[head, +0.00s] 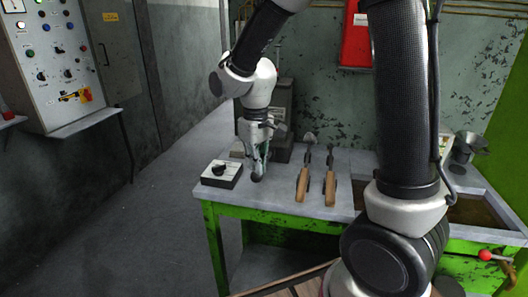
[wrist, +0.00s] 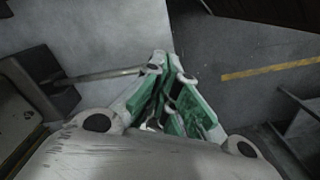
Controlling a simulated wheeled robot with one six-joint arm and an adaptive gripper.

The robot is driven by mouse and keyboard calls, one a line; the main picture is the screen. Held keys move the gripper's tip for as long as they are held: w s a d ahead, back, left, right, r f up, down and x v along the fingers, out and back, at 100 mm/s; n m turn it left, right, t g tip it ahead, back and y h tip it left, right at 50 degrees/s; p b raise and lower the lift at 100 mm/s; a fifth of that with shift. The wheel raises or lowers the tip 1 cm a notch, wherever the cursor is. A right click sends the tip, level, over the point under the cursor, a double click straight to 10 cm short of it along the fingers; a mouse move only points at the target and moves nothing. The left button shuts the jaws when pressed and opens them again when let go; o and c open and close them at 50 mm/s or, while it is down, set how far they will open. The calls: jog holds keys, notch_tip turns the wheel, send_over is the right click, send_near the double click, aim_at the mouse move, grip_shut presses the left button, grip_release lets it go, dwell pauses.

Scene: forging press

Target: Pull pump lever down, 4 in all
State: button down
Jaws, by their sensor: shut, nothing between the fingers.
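My gripper (head: 260,160) is shut and empty over the left end of the green-framed bench. A black ball knob (head: 257,178) shows just below my fingertips, and looks like the end of the pump lever. In the wrist view a thin metal rod (wrist: 105,75), apparently that lever, runs from a dark block at the left to my left finger. My green-padded fingers (wrist: 174,75) hide its far end. I cannot tell whether they touch it. A dark grey unit (head: 283,105) stands behind my gripper, partly hidden by it.
A white box with a black dial (head: 220,174) sits left of my gripper. Two wooden-handled tools (head: 303,187) (head: 330,188) lie to its right. A red-knobbed lever (head: 486,256) is at the bench's right front. A control panel (head: 65,60) hangs at left. The floor between is clear.

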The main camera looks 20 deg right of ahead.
jog(key=shift+s+f, duration=0.15)
jog(key=shift+f, duration=1.2)
notch_tip(320, 180, up, 11)
jog(key=w+d, duration=0.1)
jog(key=shift+w, duration=0.35)
jog(key=shift+f, duration=0.15)
jog(key=s+d+r+m+t, duration=0.2)
jog(key=s+d+r, duration=0.1)
jog(key=s+d, duration=0.4)
jog(key=s+d+r+m+t, duration=0.2)
jog(key=s+d, duration=0.6)
jog(key=s, duration=0.5)
jog(key=shift+r+m, duration=0.6)
jog(key=shift+r, duration=0.05)
